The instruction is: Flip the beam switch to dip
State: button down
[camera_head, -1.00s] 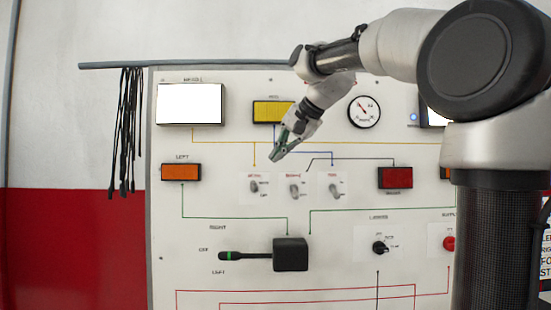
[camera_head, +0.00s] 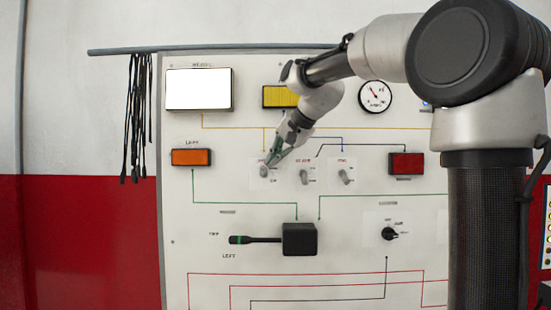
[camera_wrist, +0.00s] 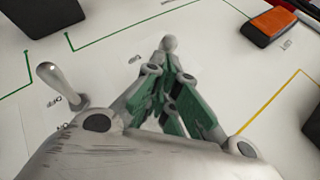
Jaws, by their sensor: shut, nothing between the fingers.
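Three small grey toggle switches sit in a row on the white panel: a left one (camera_head: 264,172), a middle one (camera_head: 304,177) and a right one (camera_head: 345,177). Their labels are too small to read surely, so I cannot tell for certain which is the beam switch. My gripper (camera_head: 271,162) is shut and empty, its green-and-grey fingers at the left switch. In the wrist view, the left switch's lever (camera_wrist: 169,43) stands just beyond the fingertips (camera_wrist: 165,60); whether they touch is unclear. The middle switch (camera_wrist: 64,84) stands apart at the left of that view.
An orange lamp (camera_head: 191,157) is left of the switches and a red lamp (camera_head: 406,163) right. Below are a black box (camera_head: 299,239) with a stalk and a rotary knob (camera_head: 389,233). Black cables (camera_head: 138,115) hang at the panel's left edge.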

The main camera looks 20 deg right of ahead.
aim_at(265, 174)
jog(key=shift+s+a+f+n+t, duration=0.15)
jog(key=shift+s+f+n+t, duration=0.2)
jog(key=shift+t, duration=0.45)
jog(key=t, duration=0.1)
jog(key=s+f+t, duration=0.1)
jog(key=f+n+t, duration=0.1)
jog(key=shift+s+a+f+t+h, duration=0.2)
jog(key=shift+s+a+t+h, duration=0.05)
jog(key=shift+s+t+h, duration=0.05)
jog(key=shift+r, duration=0.1)
dwell(0.3)
jog(key=shift+r, duration=0.75)
